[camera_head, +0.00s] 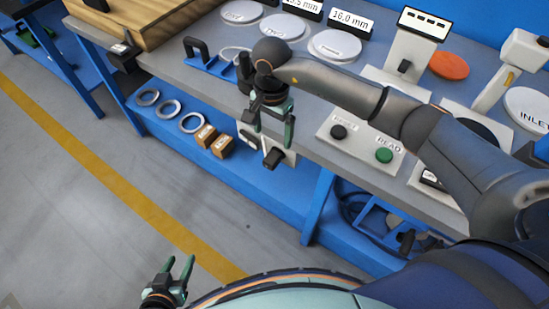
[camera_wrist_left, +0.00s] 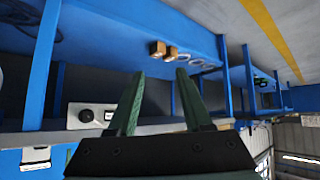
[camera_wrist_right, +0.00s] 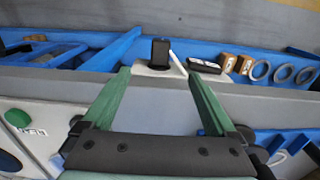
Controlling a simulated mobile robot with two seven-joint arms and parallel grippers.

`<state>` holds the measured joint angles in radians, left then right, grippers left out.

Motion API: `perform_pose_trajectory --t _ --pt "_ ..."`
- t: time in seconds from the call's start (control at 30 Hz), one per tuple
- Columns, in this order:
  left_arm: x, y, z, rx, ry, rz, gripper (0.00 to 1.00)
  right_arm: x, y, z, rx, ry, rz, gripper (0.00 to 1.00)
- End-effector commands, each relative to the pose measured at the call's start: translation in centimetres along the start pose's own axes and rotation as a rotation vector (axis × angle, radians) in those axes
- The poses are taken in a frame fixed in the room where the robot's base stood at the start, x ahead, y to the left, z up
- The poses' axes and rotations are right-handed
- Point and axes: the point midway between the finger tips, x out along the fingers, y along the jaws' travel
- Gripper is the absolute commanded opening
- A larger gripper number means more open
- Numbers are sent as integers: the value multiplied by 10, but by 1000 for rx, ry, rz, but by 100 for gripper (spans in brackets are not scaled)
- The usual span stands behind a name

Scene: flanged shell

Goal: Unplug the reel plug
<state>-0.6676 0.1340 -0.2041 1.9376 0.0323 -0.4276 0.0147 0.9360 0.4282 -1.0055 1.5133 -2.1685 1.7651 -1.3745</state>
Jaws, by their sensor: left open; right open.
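A black block-shaped plug (camera_head: 275,157) sits at a white socket box (camera_head: 284,150) on the blue lower shelf, below the bench's front edge. I take it for the reel plug. In the right wrist view the plug (camera_wrist_right: 160,50) stands upright on the white box (camera_wrist_right: 152,70), beyond and between the fingertips. My right gripper (camera_head: 271,128) is open, pointing down above the plug, apart from it. My left gripper (camera_head: 179,260) is open and empty, low over the floor, far from the plug. A dark coiled cable (camera_head: 362,212) lies on the lower shelf at the right.
The grey bench (camera_head: 315,95) carries labelled discs, white devices and a button panel (camera_head: 360,145) near its front edge. Metal rings (camera_head: 170,108) and brown blocks (camera_head: 205,135) lie on the lower shelf left of the socket. The floor (camera_head: 70,200) is clear.

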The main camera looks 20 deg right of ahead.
Motion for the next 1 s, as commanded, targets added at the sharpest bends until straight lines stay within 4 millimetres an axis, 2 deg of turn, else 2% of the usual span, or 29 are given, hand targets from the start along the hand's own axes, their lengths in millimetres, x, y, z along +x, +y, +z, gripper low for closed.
perform_pose_trajectory --t 0.27,0.43,0.67,0.83,1.0 --pt "0 -1 -1 1 1 -1 50 0 0 0 0 1 0 92" --pt "4 -1 3 1 0 -2 50 8 0 0 0 -1 1 92" --pt "17 3 12 2 -7 12 50 39 0 1 0 -3 0 92" --pt "30 10 14 6 1 32 50 65 0 0 0 0 0 92" --pt "39 21 15 14 1 60 50 82 0 0 0 0 -1 92"
